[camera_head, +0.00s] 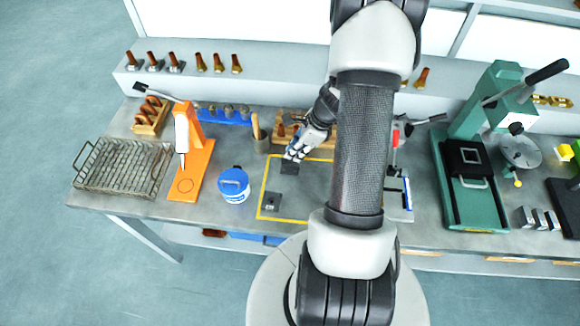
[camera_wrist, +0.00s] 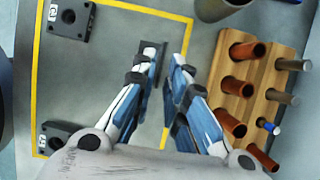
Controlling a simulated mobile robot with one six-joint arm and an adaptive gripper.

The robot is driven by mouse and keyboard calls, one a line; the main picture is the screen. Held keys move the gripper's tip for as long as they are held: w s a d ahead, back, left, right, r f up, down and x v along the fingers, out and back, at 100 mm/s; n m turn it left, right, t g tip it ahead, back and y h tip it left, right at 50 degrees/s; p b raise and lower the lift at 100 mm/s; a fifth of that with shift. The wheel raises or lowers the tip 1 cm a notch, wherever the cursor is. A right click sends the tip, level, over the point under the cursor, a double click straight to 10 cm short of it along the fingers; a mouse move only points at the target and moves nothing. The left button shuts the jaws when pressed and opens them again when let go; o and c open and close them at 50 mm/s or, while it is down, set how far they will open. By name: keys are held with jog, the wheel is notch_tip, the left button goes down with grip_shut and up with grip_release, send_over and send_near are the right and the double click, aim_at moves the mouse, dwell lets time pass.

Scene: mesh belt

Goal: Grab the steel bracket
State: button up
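No part is clearly recognisable as the steel bracket. A dark grey flat piece (camera_head: 290,168) lies inside the yellow outline on the bench, just in front of my gripper (camera_head: 294,153). In the wrist view this piece (camera_wrist: 158,76) is partly hidden by the left finger. My gripper (camera_wrist: 166,56) is open, with a narrow gap between its blue and white fingers and nothing visibly clasped. I cannot tell whether a finger touches the piece. A dark block with a round hole and white label (camera_head: 272,201) sits at the outline's near left. A similar block (camera_wrist: 62,139) shows at lower left in the wrist view.
A wooden rack (camera_wrist: 252,88) with copper-coloured tubes stands close beside my right finger. An orange press (camera_head: 195,165) and wire basket (camera_head: 122,167) are farther left; a green press (camera_head: 470,200) is right.

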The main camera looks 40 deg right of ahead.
aim_at(290, 167)
jog(key=b+x, duration=0.1)
jog(key=x, duration=0.4)
jog(key=shift+d+f+b, duration=0.1)
jog(key=shift+d+b, duration=0.05)
jog(key=shift+b, duration=0.25)
grip_shut()
